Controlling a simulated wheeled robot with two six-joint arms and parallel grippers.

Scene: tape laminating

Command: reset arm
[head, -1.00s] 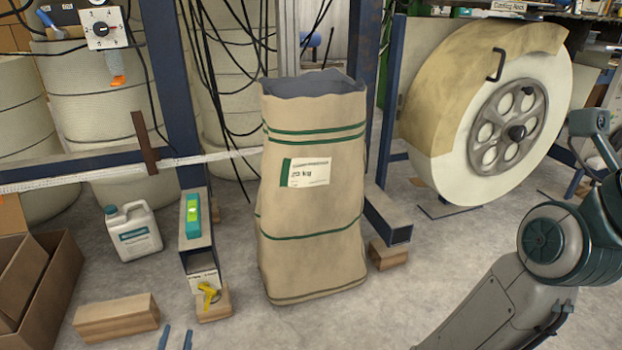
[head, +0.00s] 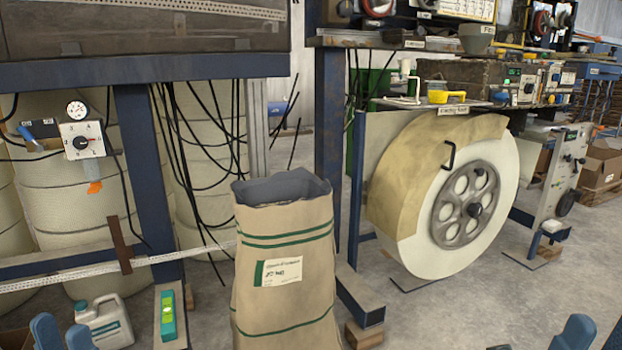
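My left gripper (head: 63,335) is at the bottom left edge of the head view. Its two blue fingertips stand apart with nothing seen between them. My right gripper (head: 592,334) is at the bottom right edge, mostly cut off. Its blue tips seem apart and no held thing shows. The lower parts of both grippers are out of frame.
A tall paper sack (head: 285,230) stands mid-floor. A large cream reel (head: 415,235) stands to its right, beside a control cabinet (head: 556,180). A white jug (head: 105,322) and a green level (head: 168,313) are at lower left.

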